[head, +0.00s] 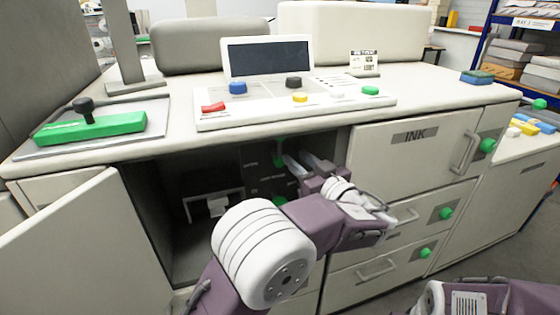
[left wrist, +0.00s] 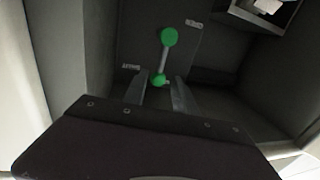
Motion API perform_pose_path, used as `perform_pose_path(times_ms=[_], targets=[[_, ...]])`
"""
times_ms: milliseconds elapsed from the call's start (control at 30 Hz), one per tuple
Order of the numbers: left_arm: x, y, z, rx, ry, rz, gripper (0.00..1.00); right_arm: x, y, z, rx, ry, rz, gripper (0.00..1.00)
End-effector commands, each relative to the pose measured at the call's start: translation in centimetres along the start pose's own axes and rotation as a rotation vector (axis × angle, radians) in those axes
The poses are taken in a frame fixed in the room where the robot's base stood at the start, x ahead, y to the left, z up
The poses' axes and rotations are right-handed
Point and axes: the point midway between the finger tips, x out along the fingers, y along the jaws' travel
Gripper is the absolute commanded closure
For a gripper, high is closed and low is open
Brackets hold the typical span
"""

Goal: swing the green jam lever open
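The green jam lever (left wrist: 164,58) is on a dark panel inside the open cabinet bay. In the left wrist view it has a large green knob at the top, a grey shaft, and a smaller green end below. In the head view, parts of green (head: 279,202) show in the bay, partly hidden by my arm. My left gripper (head: 297,158) reaches into the bay. Its two fingers are apart, one on each side of the lever's lower green end in the left wrist view (left wrist: 159,92). I cannot tell whether they touch it.
The open cabinet door (head: 75,245) stands at left, and the bay walls are close around my left gripper. A white bracket (head: 212,205) sits deeper in the bay. The INK door (head: 412,145) and drawers with green knobs are to the right. The counter above holds a control panel (head: 300,112).

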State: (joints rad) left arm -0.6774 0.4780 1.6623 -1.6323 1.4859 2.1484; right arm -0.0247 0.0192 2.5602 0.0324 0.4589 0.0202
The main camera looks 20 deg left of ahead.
Motion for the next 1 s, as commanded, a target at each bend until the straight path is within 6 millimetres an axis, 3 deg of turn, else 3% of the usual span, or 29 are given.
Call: perform_pose_path(times_ms=[167,500,867,1000], targets=[[1.5,-0.2,-0.1,0.001,-0.003,-0.005,0.67,-0.2,0.0,-0.1,0.0,0.001,0.0,1.0],[8.1,-0.2,-0.1,0.003,-0.004,-0.004,0.67,0.0,0.0,0.0,0.0,0.001,0.0,1.0],[9.2,-0.1,-0.1,0.005,-0.006,-0.001,0.67,0.0,0.0,0.0,0.0,0.001,0.0,1.0],[9.2,-0.1,-0.1,0.005,-0.006,-0.001,1.0,0.0,0.0,0.0,0.0,0.0,0.0,1.0]])
